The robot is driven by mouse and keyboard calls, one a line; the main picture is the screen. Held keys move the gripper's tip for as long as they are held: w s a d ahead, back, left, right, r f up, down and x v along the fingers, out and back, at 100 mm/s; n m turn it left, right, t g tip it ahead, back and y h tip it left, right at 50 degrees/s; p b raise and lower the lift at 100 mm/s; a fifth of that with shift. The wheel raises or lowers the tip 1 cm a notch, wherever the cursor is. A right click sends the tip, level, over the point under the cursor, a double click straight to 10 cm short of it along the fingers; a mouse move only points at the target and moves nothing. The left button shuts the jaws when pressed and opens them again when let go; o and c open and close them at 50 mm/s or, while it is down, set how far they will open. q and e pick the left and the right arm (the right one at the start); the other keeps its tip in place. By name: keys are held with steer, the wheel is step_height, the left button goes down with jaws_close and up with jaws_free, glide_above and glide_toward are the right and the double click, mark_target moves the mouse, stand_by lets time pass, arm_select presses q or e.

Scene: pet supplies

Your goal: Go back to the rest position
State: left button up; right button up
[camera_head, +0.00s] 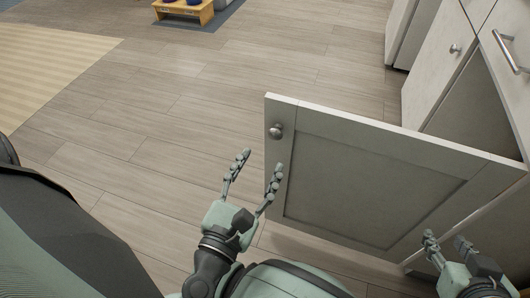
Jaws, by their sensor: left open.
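My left gripper (259,164) is open and empty. Its fingers are spread, just left of an open cabinet door (375,175) and a little below the door's round knob (275,131). I cannot tell whether the right finger touches the door's edge; nothing is between the fingers. My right gripper (447,241) is at the lower right, in front of the door's lower right part. Its two fingers stand apart with nothing visible between them. Part of it is cut off by the bottom edge.
The cabinet (433,85) stands at the right, with a drawer handle (507,50) and a dark opening behind the swung-out door. A wooden stand with blue bowls (183,10) is on a mat at the top. A striped rug (50,70) lies at left. The wood floor between is clear.

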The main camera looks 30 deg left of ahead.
arm_select(q)
steer(key=shift+s, duration=0.2)
stand_by(0.4)
steer(key=a+f+n+g+y+p, duration=0.2)
steer(key=a+f+n+g, duration=0.4)
steer(key=n, duration=0.5)
steer(key=a+f+n+g+y+p, duration=0.2)
steer(key=a+f+n+g, duration=0.15)
steer(key=a+n, duration=0.55)
steer(key=s+d+f+n+g+h+p, duration=0.3)
steer(key=f+n, duration=0.5)
steer(key=n, duration=0.7)
steer(key=s+d+g+h, duration=0.1)
steer(key=d+g+h, duration=0.1)
steer(key=d, duration=0.1)
steer(key=shift+s+d+f+n, duration=0.15)
steer(key=shift+d+f+n, duration=0.15)
steer(key=shift+d+f, duration=0.1)
arm_select(e)
steer(key=s+d+f+g+h, duration=0.1)
steer(key=s+d+f+g, duration=0.2)
steer(key=f, duration=0.4)
steer(key=s+d+f+m+g+h, duration=0.1)
steer(key=s+d+f+g, duration=0.3)
steer(key=f, duration=0.4)
steer(key=shift+s+d, duration=0.75)
steer(key=shift+d, duration=0.15)
